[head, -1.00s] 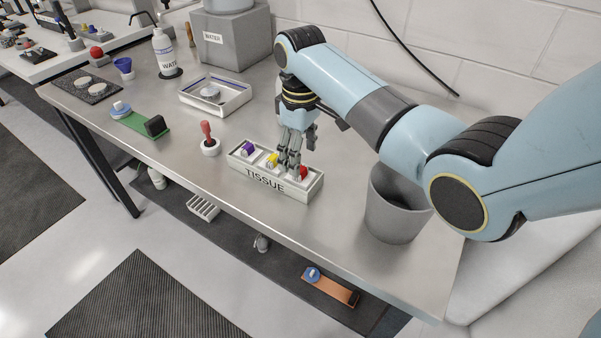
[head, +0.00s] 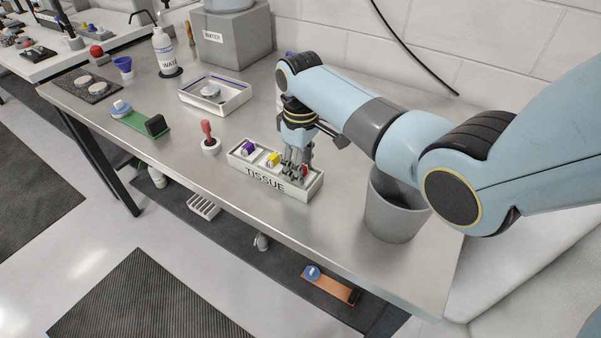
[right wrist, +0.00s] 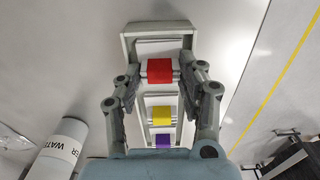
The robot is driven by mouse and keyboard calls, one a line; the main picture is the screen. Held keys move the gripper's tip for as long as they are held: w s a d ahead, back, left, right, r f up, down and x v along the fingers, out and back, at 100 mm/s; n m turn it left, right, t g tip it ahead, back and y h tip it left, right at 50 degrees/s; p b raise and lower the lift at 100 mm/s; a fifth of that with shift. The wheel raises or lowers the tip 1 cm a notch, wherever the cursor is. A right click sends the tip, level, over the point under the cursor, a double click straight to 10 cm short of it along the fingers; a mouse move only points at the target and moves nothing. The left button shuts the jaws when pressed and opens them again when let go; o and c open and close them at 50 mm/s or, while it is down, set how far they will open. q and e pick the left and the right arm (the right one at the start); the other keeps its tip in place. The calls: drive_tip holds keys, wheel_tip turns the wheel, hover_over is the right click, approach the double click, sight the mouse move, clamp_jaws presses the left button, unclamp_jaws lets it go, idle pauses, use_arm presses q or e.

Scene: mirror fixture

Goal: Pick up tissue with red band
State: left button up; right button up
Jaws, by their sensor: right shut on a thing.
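The white tissue box (head: 248,172), marked TISSUE, stands near the table's front edge with rolled tissues in its compartments. The tissue with red band (right wrist: 160,71) lies in the end compartment, between the fingers of my right gripper (right wrist: 160,88). In the head view only a bit of its red band shows (head: 305,170) behind the fingers. My right gripper (head: 296,176) is down at the box and shut on this tissue. The tissue with yellow band (head: 273,159) and the tissue with purple band (head: 248,149) lie in the other compartments. My left gripper is not in view.
A grey bin (head: 392,215) stands right of the box. A red-handled stamp-like tool (head: 208,138) stands close on its left. A white tray (head: 240,97) and a water bottle (head: 164,55) are farther back.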

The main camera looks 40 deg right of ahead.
drive_tip(key=shift+r, duration=0.65)
wheel_tip(320, 180, up, 3)
drive_tip(key=shift+r, duration=0.1)
drive_tip(key=s+a+r+b, duration=0.1)
drive_tip(key=s+a+r, duration=0.5)
drive_tip(key=s+a, duration=0.1)
drive_tip(key=shift+s+a+r, duration=0.3)
drive_tip(key=shift+s+a, duration=0.1)
drive_tip(key=shift+a, duration=0.5)
drive_tip(key=shift+o, duration=0.3)
